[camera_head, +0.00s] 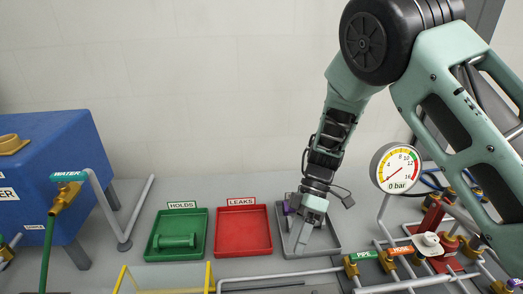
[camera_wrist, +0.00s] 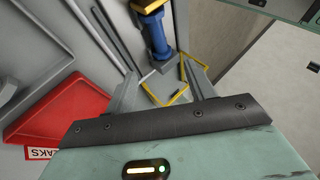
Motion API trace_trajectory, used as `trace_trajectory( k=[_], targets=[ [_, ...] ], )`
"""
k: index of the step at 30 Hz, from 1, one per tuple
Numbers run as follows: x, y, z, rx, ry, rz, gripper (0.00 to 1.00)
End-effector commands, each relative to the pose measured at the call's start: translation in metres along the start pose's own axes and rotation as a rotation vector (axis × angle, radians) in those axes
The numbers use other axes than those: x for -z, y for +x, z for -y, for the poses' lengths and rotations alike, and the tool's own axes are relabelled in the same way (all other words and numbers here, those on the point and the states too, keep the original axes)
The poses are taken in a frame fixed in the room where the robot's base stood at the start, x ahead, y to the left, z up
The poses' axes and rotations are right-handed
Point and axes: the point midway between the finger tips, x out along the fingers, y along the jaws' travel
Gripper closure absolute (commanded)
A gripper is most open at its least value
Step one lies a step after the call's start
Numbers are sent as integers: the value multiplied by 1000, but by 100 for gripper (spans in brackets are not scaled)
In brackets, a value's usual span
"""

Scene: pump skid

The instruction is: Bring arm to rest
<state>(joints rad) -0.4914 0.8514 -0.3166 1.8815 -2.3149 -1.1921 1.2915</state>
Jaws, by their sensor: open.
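My arm reaches down from the upper right in the head view. My gripper (camera_head: 304,238) hangs above the grey tray (camera_head: 332,248) at the back of the bench, just right of the red tray. In the wrist view my gripper (camera_wrist: 163,85) shows two fingers spread apart with nothing between them. It is open and empty. A small purple thing (camera_head: 287,209) shows beside my wrist; I cannot tell what it is.
The red LEAKS tray (camera_head: 243,232) looks empty. The green HOLDS tray (camera_head: 178,235) holds a green cylinder. A gauge (camera_head: 397,167) reads near 0 bar. Pipes and valves labelled PIPE (camera_head: 363,256) and HOSE (camera_head: 400,250) crowd the right. A blue tank (camera_head: 60,160) stands left.

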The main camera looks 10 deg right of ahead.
Motion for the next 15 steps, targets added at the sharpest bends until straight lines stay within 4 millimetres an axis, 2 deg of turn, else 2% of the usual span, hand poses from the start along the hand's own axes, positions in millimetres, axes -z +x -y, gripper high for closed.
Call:
trace_trajectory(
  k=[4,7,9,12,15],
  targets=[
    [27,-2,-5,-97,-39,-93,45],
    [63,-12,-12,-243,-74,-215,45],
    [88,-24,-16,-370,-85,-302,45],
    [114,-45,-18,-543,-69,-396,45],
    [128,-65,-15,-698,-21,-452,45]
  ],
)
